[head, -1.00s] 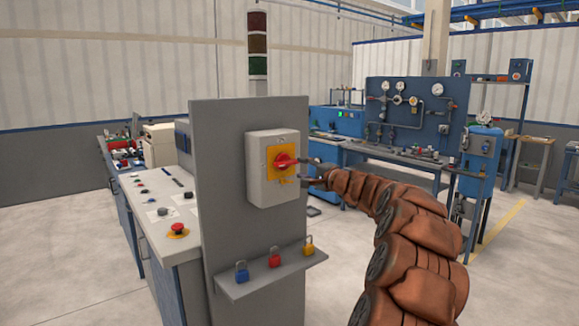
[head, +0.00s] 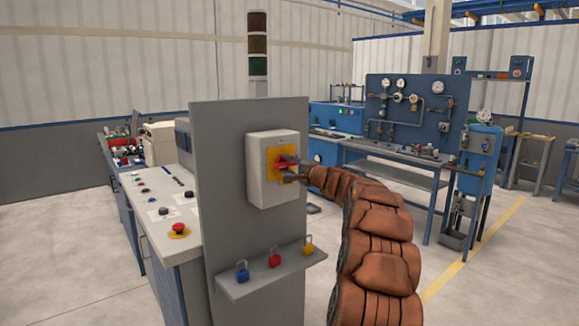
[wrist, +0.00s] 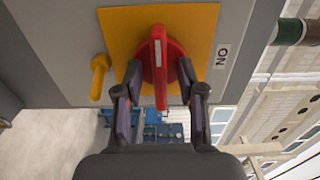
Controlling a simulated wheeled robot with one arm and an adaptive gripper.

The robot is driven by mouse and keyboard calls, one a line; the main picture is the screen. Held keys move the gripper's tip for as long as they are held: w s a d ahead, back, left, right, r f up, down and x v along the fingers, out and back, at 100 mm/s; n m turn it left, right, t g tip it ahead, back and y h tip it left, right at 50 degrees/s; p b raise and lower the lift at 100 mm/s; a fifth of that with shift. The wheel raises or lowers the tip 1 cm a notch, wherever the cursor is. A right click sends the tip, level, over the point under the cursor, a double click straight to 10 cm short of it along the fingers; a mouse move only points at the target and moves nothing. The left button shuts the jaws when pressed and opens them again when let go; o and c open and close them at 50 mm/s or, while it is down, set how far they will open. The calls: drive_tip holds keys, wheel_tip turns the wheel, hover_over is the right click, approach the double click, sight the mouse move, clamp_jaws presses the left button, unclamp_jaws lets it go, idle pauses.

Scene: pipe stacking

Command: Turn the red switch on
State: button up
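The red switch (wrist: 159,62) is a round rotary knob with a raised handle on a yellow plate (wrist: 196,22). In the wrist view, its handle runs up and down the picture, and the ON label (wrist: 222,56) is to its right. My gripper (wrist: 160,74) is open, with one finger on each side of the handle and small gaps visible. In the head view, my gripper (head: 289,170) is at the front of the grey switch box (head: 259,185) and partly covers the red switch (head: 281,161).
A yellow peg-like part (wrist: 98,77) sticks out left of the knob in the wrist view. Below the box, a shelf (head: 243,287) bears blue, red and yellow padlocks. A control desk (head: 147,215) stands left of the upright grey panel (head: 222,150).

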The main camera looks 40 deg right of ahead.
clamp_jaws()
drive_tip(key=shift+a+r+m, duration=0.1)
drive_tip(key=shift+m, duration=0.7)
drive_tip(key=shift+m+p, duration=0.95)
drive_tip(key=shift+m, duration=0.15)
drive_tip(key=m+p, duration=0.5)
drive_tip(key=shift+r, duration=0.1)
drive_tip(key=m+p, duration=0.4)
drive_tip(key=shift+m, duration=0.3)
drive_tip(key=shift+f+m+p, duration=0.15)
drive_tip(key=shift+m+p, duration=0.75)
drive_tip(key=shift+m, duration=0.25)
drive_tip(key=shift+f+m+p, duration=0.1)
drive_tip(key=shift+m+p, duration=0.75)
drive_tip(key=shift+m, duration=0.3)
